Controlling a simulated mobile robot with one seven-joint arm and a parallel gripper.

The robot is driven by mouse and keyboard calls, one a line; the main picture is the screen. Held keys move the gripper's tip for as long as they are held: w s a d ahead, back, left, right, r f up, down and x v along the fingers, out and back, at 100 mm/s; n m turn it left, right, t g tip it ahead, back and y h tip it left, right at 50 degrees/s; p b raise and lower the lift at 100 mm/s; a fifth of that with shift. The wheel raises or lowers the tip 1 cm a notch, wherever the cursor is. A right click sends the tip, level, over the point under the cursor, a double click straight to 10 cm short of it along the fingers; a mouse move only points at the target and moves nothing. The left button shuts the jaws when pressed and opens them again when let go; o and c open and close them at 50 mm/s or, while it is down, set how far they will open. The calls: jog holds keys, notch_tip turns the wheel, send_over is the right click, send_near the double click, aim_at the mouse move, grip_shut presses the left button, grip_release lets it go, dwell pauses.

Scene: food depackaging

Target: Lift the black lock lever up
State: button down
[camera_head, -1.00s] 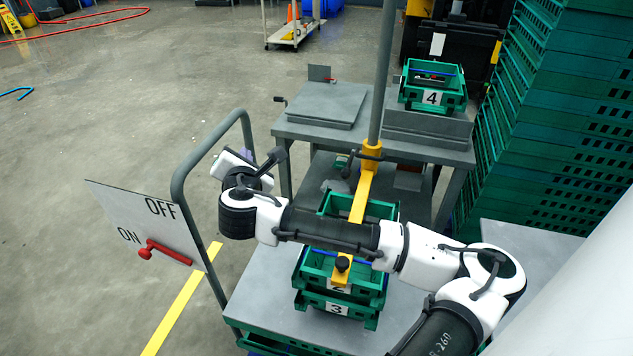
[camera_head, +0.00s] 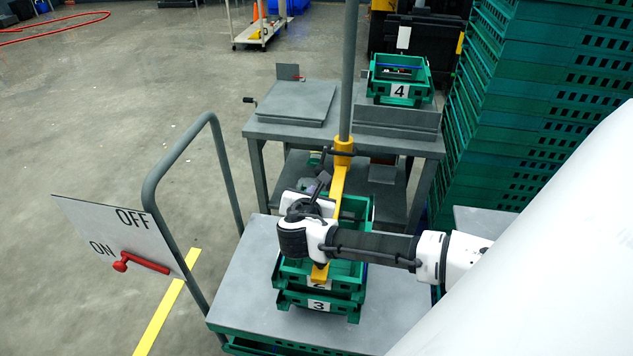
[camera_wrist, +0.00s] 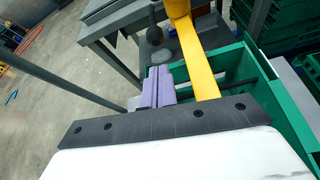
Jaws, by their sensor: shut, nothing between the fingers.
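The black lock lever (camera_head: 339,153) sits at the yellow collar (camera_head: 343,145) on the grey pole. In the wrist view, a dark knobbed handle that looks like this lever (camera_wrist: 155,15) stands beside the yellow collar (camera_wrist: 178,8), ahead of the fingers. My gripper (camera_head: 324,178) is below and slightly left of the collar in the head view, close to the yellow arm.
The yellow arm (camera_head: 338,185) extends over stacked green crates (camera_head: 318,302) on a grey cart. A grey table (camera_head: 300,128) with crate 4 (camera_head: 399,91) stands behind. Tall green crate stacks (camera_head: 540,110) rise at right. An ON/OFF board (camera_head: 110,225) with a red handle stands at left.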

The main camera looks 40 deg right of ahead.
aim_at(322, 161)
jog(key=p+x, duration=0.1)
jog(key=x, duration=0.6)
jog(key=shift+w+d+f, duration=0.15)
jog(key=shift+d+f, duration=0.05)
jog(key=shift+r, duration=0.1)
